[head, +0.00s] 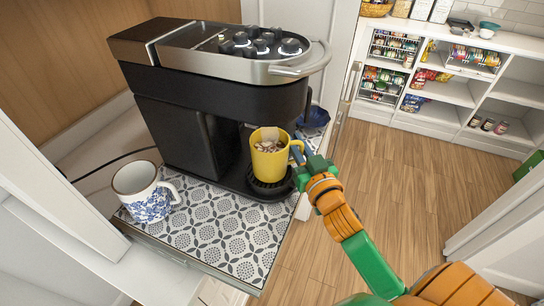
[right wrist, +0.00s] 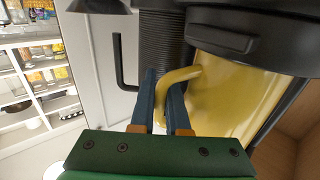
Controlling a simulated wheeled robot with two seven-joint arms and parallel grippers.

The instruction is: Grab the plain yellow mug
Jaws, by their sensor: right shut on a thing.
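The plain yellow mug (head: 270,165) stands on the round drip grate of the coffee machine, under its spout. Something brown and white shows inside its top. In the right wrist view the mug's yellow side (right wrist: 240,85) fills the right half, with its handle toward my gripper. My right gripper (head: 302,163) is at the mug's right side. In the right wrist view its fingers (right wrist: 170,98) are shut on the mug's handle. My left gripper is in neither view.
A black and silver coffee machine (head: 195,60) rises behind and above the mug. A blue-patterned white mug (head: 145,190) stands on the patterned mat (head: 225,235) at the left. A dark blue bowl (head: 314,117) is right of the machine. Open floor lies at the right.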

